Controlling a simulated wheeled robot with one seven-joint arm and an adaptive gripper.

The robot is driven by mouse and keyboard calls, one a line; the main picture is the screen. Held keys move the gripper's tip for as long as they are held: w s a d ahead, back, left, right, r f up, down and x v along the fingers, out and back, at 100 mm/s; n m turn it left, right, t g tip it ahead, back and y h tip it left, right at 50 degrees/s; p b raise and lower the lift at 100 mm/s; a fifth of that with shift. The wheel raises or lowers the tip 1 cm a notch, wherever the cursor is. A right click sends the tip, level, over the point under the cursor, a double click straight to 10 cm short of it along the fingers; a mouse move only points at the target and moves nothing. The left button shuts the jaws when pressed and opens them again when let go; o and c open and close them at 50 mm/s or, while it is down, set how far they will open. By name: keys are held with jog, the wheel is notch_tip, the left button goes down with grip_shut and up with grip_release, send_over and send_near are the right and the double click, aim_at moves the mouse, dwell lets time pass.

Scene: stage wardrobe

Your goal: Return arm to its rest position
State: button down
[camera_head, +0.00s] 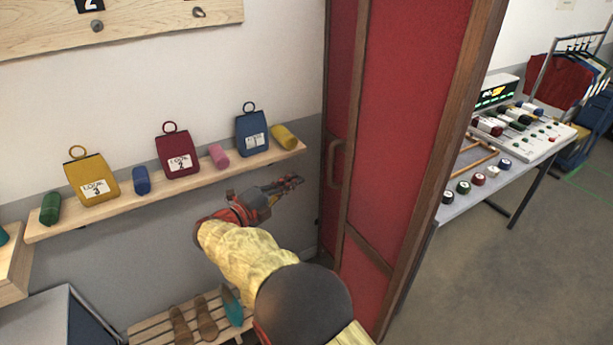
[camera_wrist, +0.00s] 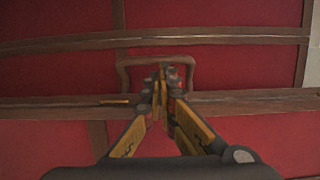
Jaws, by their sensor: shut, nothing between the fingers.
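My gripper (camera_head: 292,183) is at the end of my outstretched arm, in front of the shelf and pointing right toward the red door panel. Its fingers are shut and hold nothing; they also show shut in the wrist view (camera_wrist: 162,75). The red folding door (camera_head: 410,120) has wooden frames and a handle (camera_head: 337,163). In the wrist view the handle (camera_wrist: 122,75) shows behind the fingertips. I cannot tell whether the fingers touch it; in the head view there is a gap between them.
A wall shelf (camera_head: 215,176) bears yellow, red and blue tagged pouches and several coloured cylinders. Below is a slatted rack (camera_head: 150,330) with shoes. Right of the door, a table (camera_head: 470,205) holds round items and a console. Open floor (camera_head: 530,270) lies at the right.

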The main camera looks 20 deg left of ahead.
jog(key=shift+s+a, duration=0.5)
jog(key=shift+s, duration=0.05)
jog(key=s+a+f+n+g+y, duration=0.2)
jog(key=a+f+n+y, duration=0.35)
jog(key=a+n, duration=0.2)
jog(key=s+a+f+n+g+y, duration=0.1)
jog(key=a+f+n+g+y, duration=0.1)
jog(key=a+f+n+y, duration=0.45)
jog(key=s+r+n+g+y, duration=0.2)
jog(key=s+n+g, duration=0.1)
jog(key=s+n, duration=0.2)
jog(key=s+d+r+n+g+h, duration=0.1)
jog(key=s+d+r, duration=0.3)
jog(key=d, duration=1.7)
jog(key=s+d+r+n+g+h, duration=0.1)
jog(key=s+d+r+h, duration=0.3)
jog(key=s+d, duration=0.7)
jog(key=s+d+r+n+g+h, duration=0.1)
jog(key=s+d+r, duration=0.4)
jog(key=d, duration=2.8)
jog(key=s+g+h, duration=0.1)
jog(key=s, duration=0.2)
jog(key=shift+s+d+r+h, duration=0.25)
jog(key=shift+s+h, duration=0.05)
jog(key=shift+s, duration=0.05)
